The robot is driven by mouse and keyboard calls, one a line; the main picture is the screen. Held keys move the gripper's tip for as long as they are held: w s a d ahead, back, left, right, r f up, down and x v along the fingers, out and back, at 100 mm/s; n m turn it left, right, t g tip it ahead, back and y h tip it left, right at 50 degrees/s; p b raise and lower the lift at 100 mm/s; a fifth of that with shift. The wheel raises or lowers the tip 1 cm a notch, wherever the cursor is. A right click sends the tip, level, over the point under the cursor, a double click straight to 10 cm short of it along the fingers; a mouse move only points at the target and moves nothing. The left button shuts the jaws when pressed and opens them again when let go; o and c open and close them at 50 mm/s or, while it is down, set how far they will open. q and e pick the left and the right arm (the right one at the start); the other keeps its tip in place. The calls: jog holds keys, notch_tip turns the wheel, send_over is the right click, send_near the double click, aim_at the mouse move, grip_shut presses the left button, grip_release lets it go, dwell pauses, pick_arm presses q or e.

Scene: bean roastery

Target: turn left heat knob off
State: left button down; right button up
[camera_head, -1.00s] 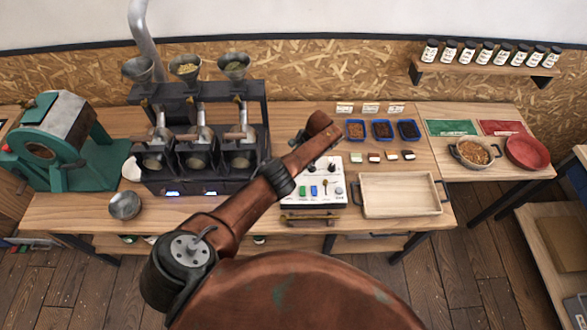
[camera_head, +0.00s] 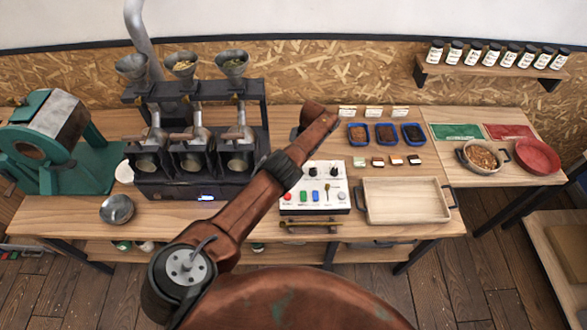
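A white control panel (camera_head: 314,190) with black knobs and coloured buttons sits at the front of the bench. The left black knob (camera_head: 313,171) is on its upper part, beside another black knob (camera_head: 334,171). Their exact angles are too small to read. The dark roaster (camera_head: 190,180) with three drums stands left of the panel. One blue light (camera_head: 206,197) glows low on its front, under the middle or right of it. My brown arm reaches across the view in front of the panel's left side. Neither gripper's fingers can be made out.
A wooden tray (camera_head: 405,211) lies right of the panel. Blue bean trays (camera_head: 385,134) stand behind it. A green machine (camera_head: 62,145) is at far left, with a metal bowl (camera_head: 117,209) near the front edge. A red bowl (camera_head: 537,157) is at right.

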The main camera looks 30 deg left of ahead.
dwell(0.3)
pick_arm(q)
jog(key=c, duration=1.6)
grip_release()
jog(key=shift+w+d+r, duration=0.1)
jog(key=shift+d+r, duration=0.05)
jog(key=shift+r, duration=0.5)
notch_tip(320, 180, up, 4)
jog(key=shift+r, duration=0.1)
jog(key=shift+w+r, duration=0.15)
jog(key=shift+r, duration=0.5)
jog(key=shift+s+r, duration=0.2)
jog(key=shift+r, duration=1.4)
